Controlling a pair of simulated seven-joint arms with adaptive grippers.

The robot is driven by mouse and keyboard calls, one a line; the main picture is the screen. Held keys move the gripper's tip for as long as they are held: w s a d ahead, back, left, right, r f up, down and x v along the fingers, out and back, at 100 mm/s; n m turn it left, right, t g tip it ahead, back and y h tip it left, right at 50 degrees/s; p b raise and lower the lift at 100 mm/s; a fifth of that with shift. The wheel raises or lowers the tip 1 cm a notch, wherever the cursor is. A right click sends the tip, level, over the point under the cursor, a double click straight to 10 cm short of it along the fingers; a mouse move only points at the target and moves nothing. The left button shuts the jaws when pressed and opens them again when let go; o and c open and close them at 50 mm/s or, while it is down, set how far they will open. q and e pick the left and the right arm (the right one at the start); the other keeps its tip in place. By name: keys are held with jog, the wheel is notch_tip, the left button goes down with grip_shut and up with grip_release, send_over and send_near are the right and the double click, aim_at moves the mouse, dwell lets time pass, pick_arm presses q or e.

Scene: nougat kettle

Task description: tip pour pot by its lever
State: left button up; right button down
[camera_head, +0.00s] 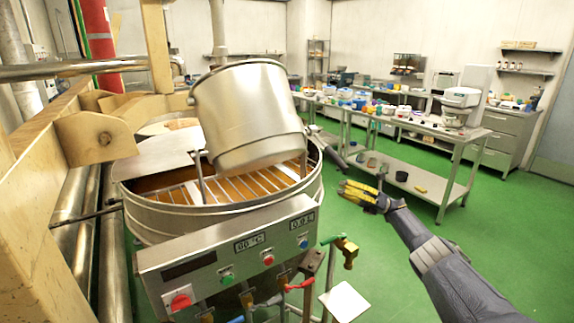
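The pour pot (250,112) is a large brushed-metal bucket. It sits tilted above the slatted grate of the round kettle (150,218). A dark bar (330,146) sticks out behind the pot's right side; I cannot tell whether it is the lever. My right gripper (345,190), with yellow fingers, is to the right of the kettle, apart from it and from the pot. It appears to hold nothing, and the gap between its fingers is too small to judge. My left gripper is not in view.
A control box (230,252) with knobs and buttons is on the kettle's front, with a brass tap (349,252) beside it. A wooden frame (50,215) blocks the left. A metal table (425,130) with many items stands behind. Green floor (390,285) is clear at right.

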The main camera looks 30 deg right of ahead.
notch_tip(320, 180, down, 6)
jog(key=a+m+t, duration=0.2)
send_near(276, 156)
jog(key=a, duration=0.4)
jog(key=shift+w+a+r+y, duration=0.2)
jog(key=shift+w+r, duration=0.3)
jog(key=shift+r, duration=0.2)
jog(key=shift+w+a+r+y, duration=0.25)
jog(key=shift+w+r, duration=0.2)
jog(key=shift+r, duration=0.3)
